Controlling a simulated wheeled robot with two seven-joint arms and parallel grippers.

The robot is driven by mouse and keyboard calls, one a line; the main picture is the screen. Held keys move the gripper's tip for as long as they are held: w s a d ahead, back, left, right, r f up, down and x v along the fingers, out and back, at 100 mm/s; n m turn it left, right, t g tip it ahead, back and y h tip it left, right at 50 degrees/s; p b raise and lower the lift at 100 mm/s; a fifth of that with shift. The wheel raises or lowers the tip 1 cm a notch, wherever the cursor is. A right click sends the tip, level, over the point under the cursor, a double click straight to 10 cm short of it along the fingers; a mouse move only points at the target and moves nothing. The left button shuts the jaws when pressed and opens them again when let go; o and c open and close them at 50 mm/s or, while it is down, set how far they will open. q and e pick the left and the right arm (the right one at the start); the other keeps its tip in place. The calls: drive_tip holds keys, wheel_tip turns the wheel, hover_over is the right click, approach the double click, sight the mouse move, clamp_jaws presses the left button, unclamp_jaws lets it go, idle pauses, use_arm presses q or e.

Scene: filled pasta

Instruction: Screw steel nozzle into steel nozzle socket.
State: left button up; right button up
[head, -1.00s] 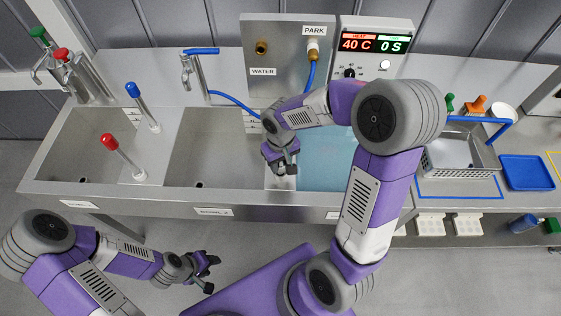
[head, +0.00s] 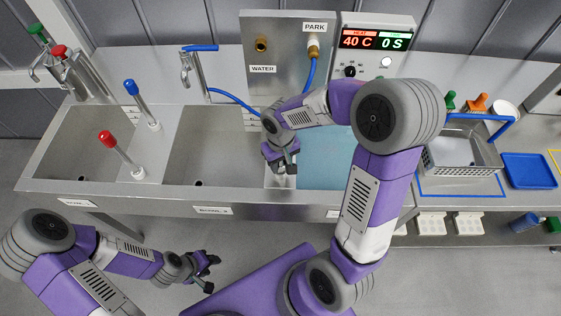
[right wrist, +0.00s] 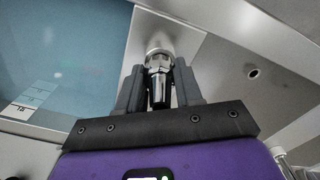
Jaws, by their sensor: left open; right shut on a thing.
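In the right wrist view a bright steel nozzle (right wrist: 158,66) stands between the fingers of my right gripper (right wrist: 159,90), which is shut on it. Just beyond it is a rounded steel part (right wrist: 160,42), which looks like the nozzle socket; the nozzle lines up with it and seems to meet it. I cannot tell how far it is threaded. In the head view my right gripper (head: 281,160) is low at the right edge of the middle basin and hides most of these parts. My left gripper (head: 209,269) is open and empty, in front of the counter.
Sink basins (head: 212,150) are to the left. Behind are a steel panel (head: 277,80) with a blue hose (head: 236,101) and a heater display (head: 372,41). A blue tray (head: 528,171) is far right.

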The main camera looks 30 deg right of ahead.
drive_tip(key=shift+f, duration=0.1)
idle(0.3)
drive_tip(key=o, duration=1.4)
drive_tip(key=shift+r+p, duration=2.8)
drive_tip(key=shift+r, duration=0.8)
drive_tip(key=shift+f, duration=0.1)
wheel_tip(320, 180, up, 8)
drive_tip(key=p, duration=0.1)
drive_tip(key=shift+f, duration=0.15)
